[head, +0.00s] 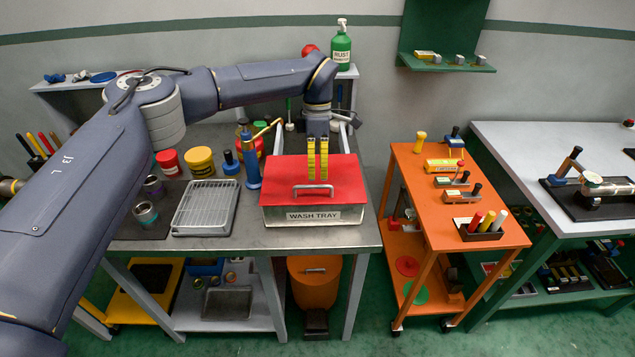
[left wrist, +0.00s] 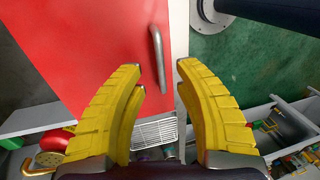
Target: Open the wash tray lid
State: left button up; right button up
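The wash tray (head: 270,214) stands at the front edge of the steel bench, with a "WASH TRAY" label on its front. Its red lid (head: 285,178) is shut and carries a metal bar handle (head: 313,188) near the front edge. In the left wrist view the red lid (left wrist: 85,50) fills the left side, with the handle (left wrist: 157,58) beyond the fingertips. My left gripper (head: 318,180) points down just behind the handle, yellow fingers parted and nothing between them. The left wrist view also shows the gripper (left wrist: 160,66) open. My right gripper is not in view.
Red and yellow tubs (head: 200,162) are farther left. An orange cart (head: 440,210) stands to the right, past a gap.

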aim_at(318, 183)
pick_arm(q)
jog(key=shift+s+f, duration=0.25)
jog(key=shift+f, duration=0.85)
jog(key=shift+s+f, duration=0.2)
jog(key=shift+f, duration=0.85)
jog(key=shift+o, duration=0.2)
grip_shut()
